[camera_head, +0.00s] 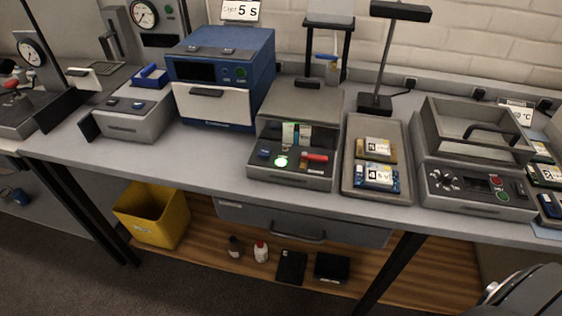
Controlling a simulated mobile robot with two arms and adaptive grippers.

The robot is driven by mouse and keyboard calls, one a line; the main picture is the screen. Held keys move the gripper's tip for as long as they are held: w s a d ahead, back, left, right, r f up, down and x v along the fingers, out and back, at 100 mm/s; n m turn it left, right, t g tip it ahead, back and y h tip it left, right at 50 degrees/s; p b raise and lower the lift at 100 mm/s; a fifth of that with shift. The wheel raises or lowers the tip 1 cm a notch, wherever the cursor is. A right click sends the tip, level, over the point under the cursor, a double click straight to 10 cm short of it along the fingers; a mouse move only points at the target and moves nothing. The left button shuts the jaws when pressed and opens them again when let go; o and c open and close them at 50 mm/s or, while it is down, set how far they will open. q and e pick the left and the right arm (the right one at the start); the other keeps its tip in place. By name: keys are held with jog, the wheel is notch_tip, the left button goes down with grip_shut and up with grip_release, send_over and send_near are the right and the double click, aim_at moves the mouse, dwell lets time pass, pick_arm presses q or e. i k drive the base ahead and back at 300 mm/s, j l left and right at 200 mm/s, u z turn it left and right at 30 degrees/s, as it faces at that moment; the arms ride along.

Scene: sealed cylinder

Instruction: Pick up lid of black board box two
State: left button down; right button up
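Two black box-like items lie side by side on the wooden lower shelf under the bench. The right black item (331,268) looks a little taller, with a dark top. I cannot read a number on either, nor tell which is box two or where its lid edge is. Neither of my grippers shows. A dark and grey part, likely of my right arm, shows at the lower right corner, apart from both items.
On the wooden shelf (220,262), a yellow bin (152,213), a dark bottle (235,246) and a white bottle (261,251) stand left of the black items. A drawer (300,222) hangs above them. Bench legs flank the shelf. Instruments and a board tray (376,193) occupy the bench.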

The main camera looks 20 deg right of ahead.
aim_at(290, 268)
jog(key=z, duration=0.8)
